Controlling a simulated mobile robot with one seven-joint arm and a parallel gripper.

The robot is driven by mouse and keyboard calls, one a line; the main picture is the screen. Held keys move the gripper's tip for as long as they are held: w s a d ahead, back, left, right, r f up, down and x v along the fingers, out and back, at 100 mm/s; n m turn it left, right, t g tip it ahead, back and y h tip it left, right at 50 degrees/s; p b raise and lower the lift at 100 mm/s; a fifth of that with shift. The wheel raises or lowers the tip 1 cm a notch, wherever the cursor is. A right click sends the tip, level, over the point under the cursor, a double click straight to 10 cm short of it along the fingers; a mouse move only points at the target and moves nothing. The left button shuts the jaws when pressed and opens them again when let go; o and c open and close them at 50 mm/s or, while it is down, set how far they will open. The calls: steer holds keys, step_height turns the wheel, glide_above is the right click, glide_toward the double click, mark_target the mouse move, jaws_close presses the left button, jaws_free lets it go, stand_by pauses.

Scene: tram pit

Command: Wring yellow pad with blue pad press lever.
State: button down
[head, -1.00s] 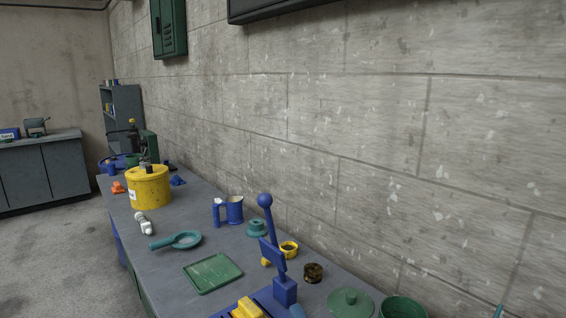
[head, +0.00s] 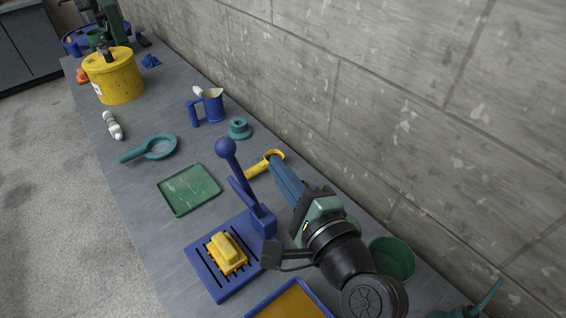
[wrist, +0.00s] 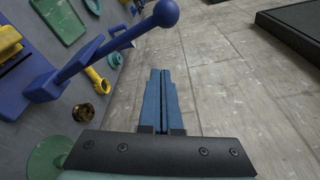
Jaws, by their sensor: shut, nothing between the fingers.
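The yellow pad (head: 226,252) lies on the slotted base (head: 207,283) of the blue press. The press lever (head: 243,178) stands up at a tilt and ends in a blue ball knob (head: 225,147). In the wrist view the lever (wrist: 110,47) crosses the upper left, with its knob (wrist: 166,13) beyond my fingertips, and the yellow pad (wrist: 9,42) is cut off at the edge. My gripper (head: 275,162) has long blue fingers, shut and empty. It is to the right of the lever and apart from it; the fingers also show in the wrist view (wrist: 160,72).
A yellow scoop-like item (head: 258,168) lies by my fingertips. A green tray (head: 189,189), teal pan (head: 160,147), blue jug (head: 213,106) and teal spool (head: 239,128) stand farther back. A green pot (head: 391,260) and blue-rimmed orange tray (head: 291,303) are nearer. The wall runs close on the right.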

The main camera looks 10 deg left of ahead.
steer(key=w+a+p, duration=0.2)
steer(key=a+p, duration=0.1)
steer(key=a, duration=0.3)
steer(key=shift+r, duration=0.45)
steer(key=shift+a, duration=0.1)
steer(key=shift+s, duration=0.1)
